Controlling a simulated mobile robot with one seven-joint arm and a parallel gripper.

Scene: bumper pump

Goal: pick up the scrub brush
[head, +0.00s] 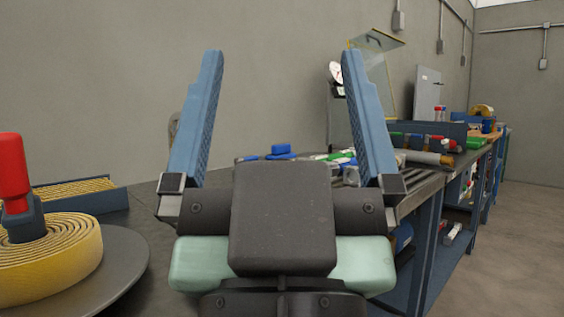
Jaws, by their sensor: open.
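I cannot make out a scrub brush for certain. Small blue (281,150), green and white items lie on the bench behind my gripper, partly hidden by it and too small to identify.
At left, a yellow coil (50,262) with a red and blue upright piece (15,185) sits on a dark round plate (128,270). A long workbench (432,183) with tools and a blue bin runs back at right. Open floor (515,240) lies right of it.

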